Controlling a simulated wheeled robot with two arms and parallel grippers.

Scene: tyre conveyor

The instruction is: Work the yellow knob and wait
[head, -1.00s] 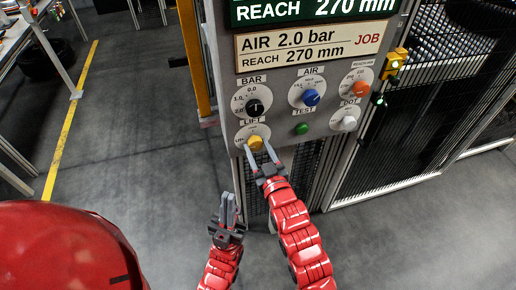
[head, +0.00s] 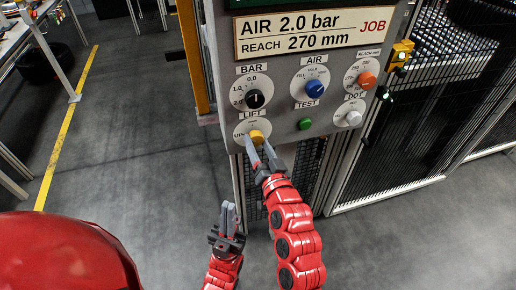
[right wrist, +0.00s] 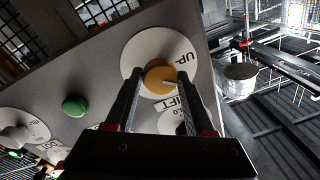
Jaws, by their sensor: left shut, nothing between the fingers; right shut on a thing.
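The yellow knob (head: 257,137) sits on a white dial marked LIFT, at the lower left of the grey control panel (head: 325,128). My right gripper (head: 259,148) is at the knob, shut on it. In the right wrist view the knob (right wrist: 158,75) shows between the tips of the two fingers (right wrist: 158,85), with a pale pointer line on its face and the word UP on the dial. My left gripper (head: 228,210) is shut and empty, below and left of the panel, pointing up and touching nothing.
A black BAR knob (head: 254,99), blue AIR knob (head: 314,89), green TEST button (head: 305,124), orange knob (head: 366,79) and white DOT knob (head: 353,118) share the panel. A JOB sign (head: 315,32) is above. Mesh fencing stands right; open floor lies left.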

